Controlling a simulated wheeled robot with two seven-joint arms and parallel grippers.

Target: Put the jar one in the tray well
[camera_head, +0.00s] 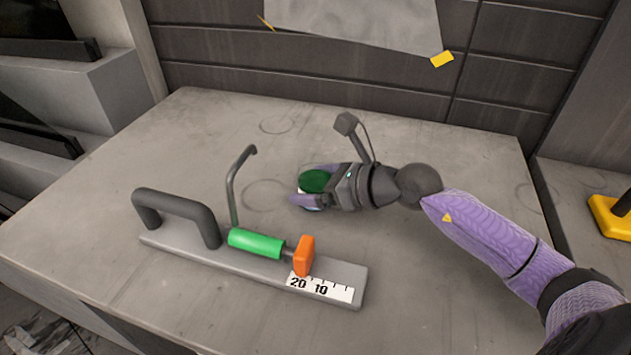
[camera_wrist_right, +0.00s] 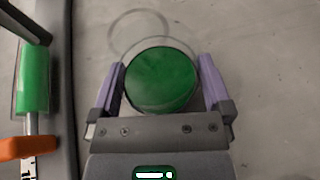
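The jar shows as a round green lid (camera_wrist_right: 161,80) between the fingers of my right gripper (camera_wrist_right: 161,75) in the wrist view. Both fingers lie against its sides, one on each side. In the head view the jar's green top (camera_head: 314,181) shows between the purple fingers of the right gripper (camera_head: 308,186), above the middle of the table; its lower part is mostly hidden. I cannot tell whether its base touches the table. No tray well can be made out clearly. My left gripper is not in view.
A grey fixture (camera_head: 336,270) with a dark handle, green cylinder (camera_head: 256,243), orange block (camera_head: 303,256) and scale stands left of and in front of the gripper. A bent rod (camera_head: 232,190) rises behind it. The table (camera_head: 215,130) is clear towards the back.

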